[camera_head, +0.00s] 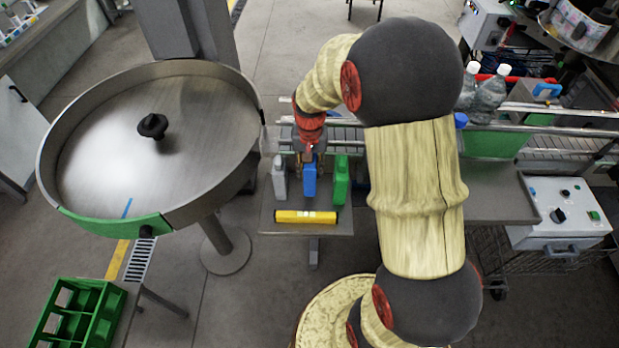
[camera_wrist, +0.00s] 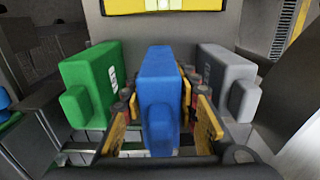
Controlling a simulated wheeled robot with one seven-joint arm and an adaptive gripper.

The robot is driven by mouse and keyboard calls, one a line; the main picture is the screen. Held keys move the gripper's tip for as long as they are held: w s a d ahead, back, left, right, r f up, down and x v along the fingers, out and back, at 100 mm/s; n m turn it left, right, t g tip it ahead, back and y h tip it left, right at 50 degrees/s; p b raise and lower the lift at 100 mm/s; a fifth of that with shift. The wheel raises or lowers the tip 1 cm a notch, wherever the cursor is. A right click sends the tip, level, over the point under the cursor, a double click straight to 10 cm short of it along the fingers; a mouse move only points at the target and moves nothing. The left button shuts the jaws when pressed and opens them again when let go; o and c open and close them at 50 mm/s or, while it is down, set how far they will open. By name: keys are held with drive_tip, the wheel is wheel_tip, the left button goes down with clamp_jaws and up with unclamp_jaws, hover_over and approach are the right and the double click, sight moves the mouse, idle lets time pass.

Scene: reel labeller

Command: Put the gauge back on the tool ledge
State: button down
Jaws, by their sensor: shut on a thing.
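My gripper (camera_head: 309,158) points down over a small grey ledge (camera_head: 268,226). It is shut on a blue block-shaped piece (camera_head: 309,182), which shows between the yellow finger pads in the wrist view (camera_wrist: 160,88). The blue piece is upright, between a green piece (camera_head: 341,182) and a grey piece (camera_head: 279,178) of similar shape. I cannot tell whether its base touches the ledge. A yellow bar with a vial-like window (camera_head: 306,217) lies along the ledge's front. Which of these is the gauge is not marked.
A large round metal turntable (camera_head: 100,165) with a black knob stands left. A railed conveyor (camera_head: 550,110) runs behind to the right, with clear bottles (camera_head: 488,95) on it. A control box (camera_head: 560,222) is at right, a green crate (camera_head: 75,318) at lower left.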

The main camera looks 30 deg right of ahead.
drive_tip(key=shift+f, duration=1.8)
drive_tip(key=shift+s, duration=0.1)
drive_tip(key=shift+f, duration=0.15)
drive_tip(key=c, duration=1.4)
unclamp_jaws()
wheel_tip(320, 180, up, 12)
drive_tip(key=shift+a+r, duration=0.1)
drive_tip(key=shift+r, duration=0.1)
drive_tip(key=s+a+r+n+t, duration=0.2)
drive_tip(key=s+a+r, duration=0.2)
drive_tip(key=s+r, duration=0.1)
drive_tip(key=s+a+r+n+t, duration=0.1)
drive_tip(key=s+a+r+n, duration=0.1)
drive_tip(key=s+a+r, duration=0.2)
drive_tip(key=s+a+r+n+t, duration=0.2)
drive_tip(key=s+a+r, duration=0.3)
drive_tip(key=s, duration=0.4)
drive_tip(key=shift+s+a+r+n+t, duration=0.1)
drive_tip(key=shift+s+r+n+t, duration=0.1)
drive_tip(key=shift+r, duration=0.2)
drive_tip(key=shift+s+r+n+t, duration=0.1)
drive_tip(key=shift+s+r+n, duration=0.1)
drive_tip(key=shift+r, duration=0.2)
